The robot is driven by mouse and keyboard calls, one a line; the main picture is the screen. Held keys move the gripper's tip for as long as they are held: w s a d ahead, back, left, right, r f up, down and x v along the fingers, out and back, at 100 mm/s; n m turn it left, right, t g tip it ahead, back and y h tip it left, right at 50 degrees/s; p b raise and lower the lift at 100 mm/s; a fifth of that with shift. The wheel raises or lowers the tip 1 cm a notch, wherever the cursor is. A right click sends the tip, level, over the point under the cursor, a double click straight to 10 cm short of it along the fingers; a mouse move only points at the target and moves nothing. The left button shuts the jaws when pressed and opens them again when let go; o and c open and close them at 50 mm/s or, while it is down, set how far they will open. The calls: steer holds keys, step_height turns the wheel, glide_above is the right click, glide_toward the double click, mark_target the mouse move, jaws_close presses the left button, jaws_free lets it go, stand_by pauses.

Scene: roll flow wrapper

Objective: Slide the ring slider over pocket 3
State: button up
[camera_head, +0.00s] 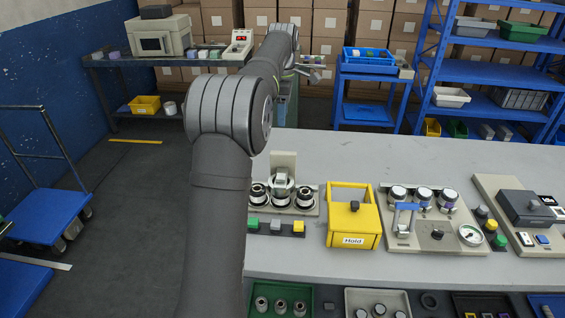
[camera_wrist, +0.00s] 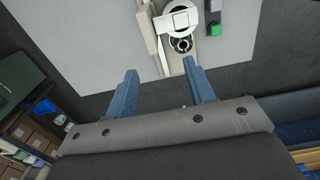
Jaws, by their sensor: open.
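My gripper (camera_wrist: 160,68) is open and empty in the wrist view, its two blue-grey fingers apart. Beyond the fingertips is the end of a beige station with a white ring-like part (camera_wrist: 165,21), probably the ring slider, and a dark round pocket (camera_wrist: 181,44) beside it. The head view shows the station (camera_head: 284,161) on the grey table, with round black-and-silver pockets in a row and the pale ring part (camera_head: 281,184) around the middle. No pocket numbers are readable. In the head view my arm reaches back, and its gripper end is small and unclear, apart from the station.
Right of the station are a yellow Hold bin (camera_head: 353,241), a fixture with a blue handle and gauge (camera_head: 470,235), and a dark-lidded box (camera_head: 524,207). Green, grey and yellow buttons (camera_head: 276,226) sit in front. The table behind is clear.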

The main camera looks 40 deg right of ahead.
mark_target(284, 152)
steer(key=shift+w+d+f, duration=0.1)
steer(key=shift+w+d, duration=0.85)
steer(key=shift+w, duration=0.05)
steer(key=shift+c, duration=0.4)
step_height(284, 152, down, 17)
steer(key=shift+f, duration=0.1)
jaws_close()
